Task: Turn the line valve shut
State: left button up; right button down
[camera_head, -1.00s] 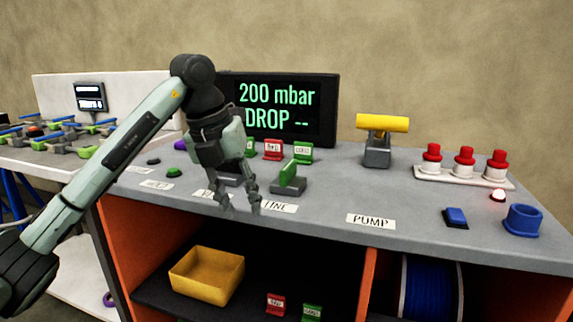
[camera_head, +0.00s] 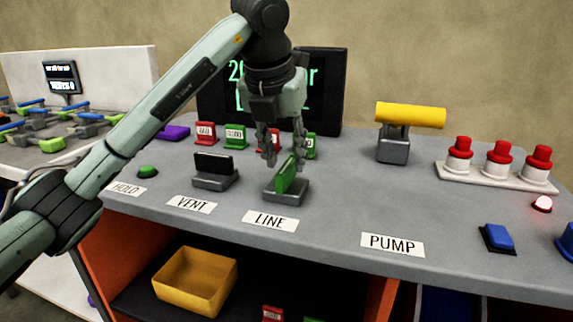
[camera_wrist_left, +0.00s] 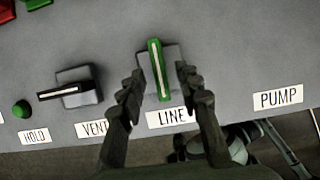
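The line valve is a green upright handle (camera_head: 287,175) on a grey base (camera_head: 283,197), behind the LINE label (camera_head: 270,220). In the left wrist view the green handle (camera_wrist_left: 158,70) points away from the label, along the picture's height. My left gripper (camera_head: 283,158) is open and points down just above the line valve. In the wrist view its two fingers (camera_wrist_left: 160,82) stand on either side of the handle, with gaps on both sides. My right gripper is not in view.
The vent valve (camera_head: 213,165) with a black handle stands left of the line valve. Red and green tags (camera_head: 235,137) stand behind. A yellow-topped device (camera_head: 410,115), red-capped posts (camera_head: 500,160) and a blue button (camera_head: 498,237) are to the right. The bench front is clear.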

aim_at(286, 166)
pick_arm(q)
jog(key=shift+x, duration=1.75)
grip_shut()
